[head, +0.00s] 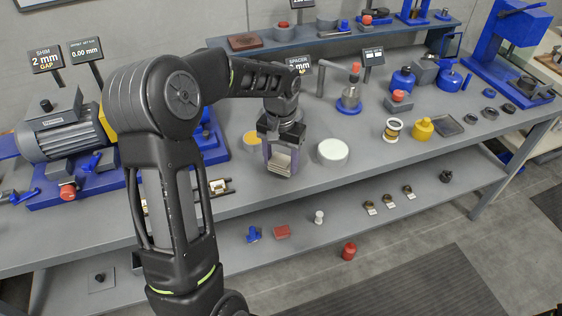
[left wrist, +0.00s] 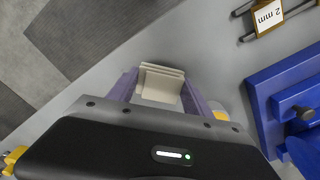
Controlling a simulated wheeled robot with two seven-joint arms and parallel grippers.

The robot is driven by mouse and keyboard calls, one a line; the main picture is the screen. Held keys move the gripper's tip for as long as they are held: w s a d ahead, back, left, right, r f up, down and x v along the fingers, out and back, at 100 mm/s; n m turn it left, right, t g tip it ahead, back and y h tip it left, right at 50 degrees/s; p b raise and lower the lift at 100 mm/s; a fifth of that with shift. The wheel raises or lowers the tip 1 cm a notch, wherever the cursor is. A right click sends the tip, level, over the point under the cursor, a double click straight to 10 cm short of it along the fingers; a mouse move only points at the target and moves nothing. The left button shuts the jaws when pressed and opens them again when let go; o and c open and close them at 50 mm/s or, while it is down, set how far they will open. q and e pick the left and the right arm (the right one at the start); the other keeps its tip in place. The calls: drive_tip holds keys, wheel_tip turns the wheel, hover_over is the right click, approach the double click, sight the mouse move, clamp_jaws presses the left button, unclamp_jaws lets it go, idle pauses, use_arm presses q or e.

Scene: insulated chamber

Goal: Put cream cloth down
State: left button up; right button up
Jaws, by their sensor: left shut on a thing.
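The cream cloth (head: 279,161) looks like a small folded pad. It sits between the purple-grey fingers of my left gripper (head: 280,165), which is shut on it. In the left wrist view the cloth (left wrist: 161,83) shows between the two fingers (left wrist: 160,92). In the head view the gripper points down over the front part of the grey bench (head: 365,160). I cannot tell whether the cloth touches the bench top. My right gripper is not in view.
A round white-topped piece (head: 332,152) stands just right of the gripper, and an orange-topped one (head: 252,141) is close behind on the left. A motor on a blue base (head: 65,135) is at the left. Bare bench lies to the front right of the gripper.

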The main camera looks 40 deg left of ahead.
sight(281, 162)
use_arm(q)
drive_tip(key=shift+f, duration=0.6)
drive_tip(key=shift+f, duration=0.1)
drive_tip(key=o, duration=1.3)
drive_tip(key=shift+o, duration=0.2)
wheel_tip(281, 162, up, 12)
drive_tip(key=shift+b, duration=0.35)
